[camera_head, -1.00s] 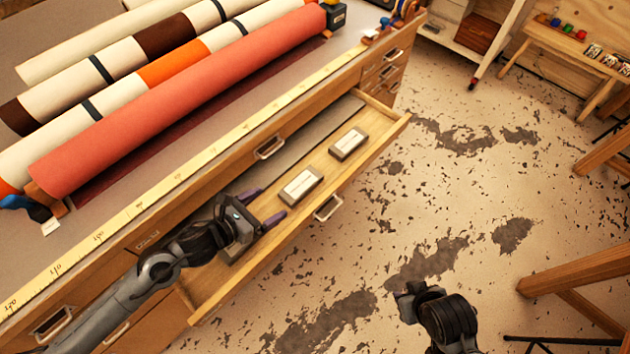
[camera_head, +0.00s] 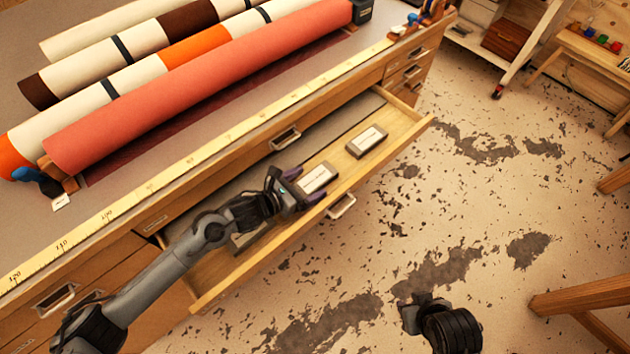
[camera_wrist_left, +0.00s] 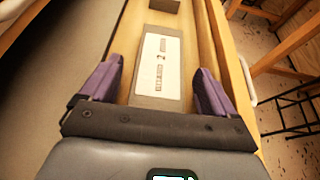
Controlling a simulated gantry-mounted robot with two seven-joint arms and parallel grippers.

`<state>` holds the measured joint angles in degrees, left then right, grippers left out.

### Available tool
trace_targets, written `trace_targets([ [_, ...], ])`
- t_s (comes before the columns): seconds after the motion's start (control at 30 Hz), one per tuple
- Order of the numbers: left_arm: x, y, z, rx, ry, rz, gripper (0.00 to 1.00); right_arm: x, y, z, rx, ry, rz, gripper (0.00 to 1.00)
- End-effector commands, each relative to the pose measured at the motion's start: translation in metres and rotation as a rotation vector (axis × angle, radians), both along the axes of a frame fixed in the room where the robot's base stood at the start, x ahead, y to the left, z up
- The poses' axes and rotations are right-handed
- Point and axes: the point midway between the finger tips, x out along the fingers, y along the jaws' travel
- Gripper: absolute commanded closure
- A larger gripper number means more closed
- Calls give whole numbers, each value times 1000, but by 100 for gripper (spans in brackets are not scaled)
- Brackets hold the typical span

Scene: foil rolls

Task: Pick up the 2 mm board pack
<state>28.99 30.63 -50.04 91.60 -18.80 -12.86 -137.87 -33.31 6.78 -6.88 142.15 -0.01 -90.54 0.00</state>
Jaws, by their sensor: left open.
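The 2 mm board pack (camera_wrist_left: 161,68) is a grey block with a white label marked "2". It lies in the open wooden drawer, and in the head view the pack (camera_head: 318,178) shows just ahead of my left gripper (camera_head: 305,187). In the left wrist view my left gripper (camera_wrist_left: 156,90) is open, with one purple finger on each side of the pack's near end. I cannot tell whether the fingers touch it. My right gripper (camera_head: 412,312) is over the floor at the lower right; its jaws are too unclear to read.
A second labelled pack (camera_head: 367,141) lies farther along the drawer (camera_head: 408,130). Another grey pack (camera_head: 247,236) is partly hidden beneath my left arm. Fabric rolls (camera_head: 200,95) lie on the table above, with a yellow ruler (camera_head: 215,148) along its edge.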

Motion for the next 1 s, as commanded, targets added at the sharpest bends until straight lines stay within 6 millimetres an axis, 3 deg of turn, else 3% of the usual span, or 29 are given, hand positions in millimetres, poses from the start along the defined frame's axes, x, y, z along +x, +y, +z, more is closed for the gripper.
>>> trace_targets([
  [0.37,7,-8,-4,1,-1,0,11,0,-2,-3,-8,-1,5,66],
  [0.77,7,-8,-4,1,-1,0,69,1,0,-3,-1,-1,1,66],
  [1.0,7,-8,-3,0,-1,0,72,1,1,-2,3,-1,-2,66],
])
